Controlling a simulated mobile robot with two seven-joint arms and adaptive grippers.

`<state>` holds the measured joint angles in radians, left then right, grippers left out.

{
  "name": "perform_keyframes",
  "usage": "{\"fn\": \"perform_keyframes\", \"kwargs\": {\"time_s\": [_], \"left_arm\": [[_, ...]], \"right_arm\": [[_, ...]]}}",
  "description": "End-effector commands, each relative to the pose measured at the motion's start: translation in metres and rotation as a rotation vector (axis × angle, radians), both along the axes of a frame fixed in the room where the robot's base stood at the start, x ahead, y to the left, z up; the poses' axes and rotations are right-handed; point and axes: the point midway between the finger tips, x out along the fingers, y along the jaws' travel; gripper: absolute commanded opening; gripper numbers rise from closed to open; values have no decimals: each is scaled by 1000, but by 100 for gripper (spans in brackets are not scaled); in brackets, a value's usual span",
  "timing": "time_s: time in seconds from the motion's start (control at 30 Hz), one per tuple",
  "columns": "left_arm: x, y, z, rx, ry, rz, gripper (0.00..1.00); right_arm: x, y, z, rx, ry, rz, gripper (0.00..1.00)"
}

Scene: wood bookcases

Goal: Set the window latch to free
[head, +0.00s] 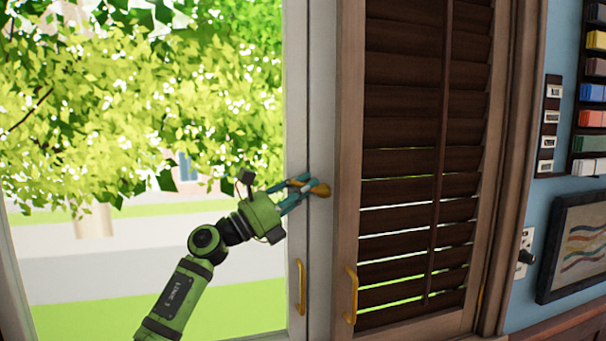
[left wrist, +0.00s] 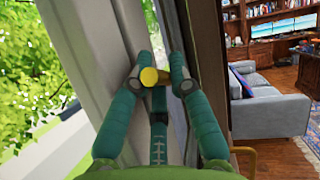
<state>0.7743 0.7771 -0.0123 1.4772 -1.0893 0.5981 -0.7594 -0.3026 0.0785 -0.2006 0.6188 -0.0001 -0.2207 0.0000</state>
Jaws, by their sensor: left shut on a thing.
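The window latch (head: 321,190) is a small brass-yellow piece on the pale window frame (head: 320,90), beside the wooden shutter's edge. In the left wrist view, its rounded yellow end (left wrist: 149,76) shows between the fingers. My left gripper (head: 307,185) reaches in from the left. Its teal fingers are shut on the latch, and the fingertips (left wrist: 160,82) hide part of it. Which setting the latch is in, I cannot tell. My right gripper is in neither view.
The brown louvred shutter (head: 405,130) stands right of the latch. Yellow handles sit lower down on the window (head: 301,287) and the shutter (head: 352,296). A grey sofa (left wrist: 272,103) and bookcases show in the left wrist view.

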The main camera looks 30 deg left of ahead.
Motion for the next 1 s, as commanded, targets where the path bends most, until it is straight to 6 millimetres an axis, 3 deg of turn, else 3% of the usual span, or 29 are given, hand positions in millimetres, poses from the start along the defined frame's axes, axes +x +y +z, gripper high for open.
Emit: {"fn": "perform_keyframes", "kwargs": {"time_s": [0.03,0.1,0.4,1.0], "left_arm": [[0,0,10,28,33,0,0],[1,-1,12,59,70,-2,0],[4,-4,15,156,183,-4,0],[5,-6,13,188,221,-6,0]], "right_arm": [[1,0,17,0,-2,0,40],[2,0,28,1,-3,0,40],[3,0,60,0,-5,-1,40],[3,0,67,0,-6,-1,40]]}}
